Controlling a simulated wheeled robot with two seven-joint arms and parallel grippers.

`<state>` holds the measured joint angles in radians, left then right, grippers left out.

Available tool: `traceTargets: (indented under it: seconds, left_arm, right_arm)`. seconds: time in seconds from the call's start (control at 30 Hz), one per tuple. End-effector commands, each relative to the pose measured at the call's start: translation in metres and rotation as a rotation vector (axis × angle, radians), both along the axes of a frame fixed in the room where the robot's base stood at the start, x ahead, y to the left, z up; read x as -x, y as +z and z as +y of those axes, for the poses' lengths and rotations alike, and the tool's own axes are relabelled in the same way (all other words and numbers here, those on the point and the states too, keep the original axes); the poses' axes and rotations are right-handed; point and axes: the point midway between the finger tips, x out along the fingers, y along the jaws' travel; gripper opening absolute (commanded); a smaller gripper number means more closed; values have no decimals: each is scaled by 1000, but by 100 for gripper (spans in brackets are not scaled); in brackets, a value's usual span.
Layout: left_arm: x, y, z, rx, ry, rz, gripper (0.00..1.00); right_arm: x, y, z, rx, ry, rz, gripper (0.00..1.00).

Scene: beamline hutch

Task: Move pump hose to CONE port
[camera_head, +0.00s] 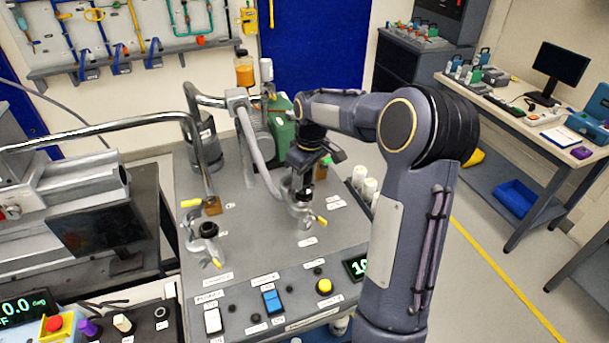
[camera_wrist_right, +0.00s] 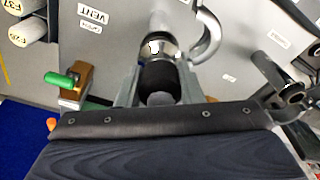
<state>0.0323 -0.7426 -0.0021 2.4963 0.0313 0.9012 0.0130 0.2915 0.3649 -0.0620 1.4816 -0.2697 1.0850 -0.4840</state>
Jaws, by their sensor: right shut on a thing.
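The grey pump hose (camera_head: 257,155) arches from the pump down toward a round metal port (camera_head: 300,213) with a clamp and yellow-tipped handle. My right gripper (camera_head: 304,183) points down at that hose end. In the right wrist view its fingers (camera_wrist_right: 157,85) are shut on the black hose end (camera_wrist_right: 158,74), below a silver collar (camera_wrist_right: 157,47). I cannot tell whether the hose end is seated on the port or just above it. A second clamped port (camera_head: 208,230) with a black top stands to the left. Port labels are too small to read. My left gripper is not in view.
A brass valve with a green handle (camera_wrist_right: 60,80) is beside my right gripper. Another brass valve (camera_head: 212,206) and a metal pipe (camera_head: 193,150) stand near the left port. White bottles (camera_head: 369,188) line the right edge. Switches and buttons (camera_head: 272,301) are in front.

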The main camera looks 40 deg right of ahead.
Motion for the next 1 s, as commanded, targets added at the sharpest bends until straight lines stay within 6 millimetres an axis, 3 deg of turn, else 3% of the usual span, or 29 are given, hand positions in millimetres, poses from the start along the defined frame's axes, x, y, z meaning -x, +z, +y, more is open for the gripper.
traceTargets:
  seconds: [1.0]
  left_arm:
    - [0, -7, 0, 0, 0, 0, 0]
  right_arm:
    - [0, -10, 0, 0, 0, 0, 6]
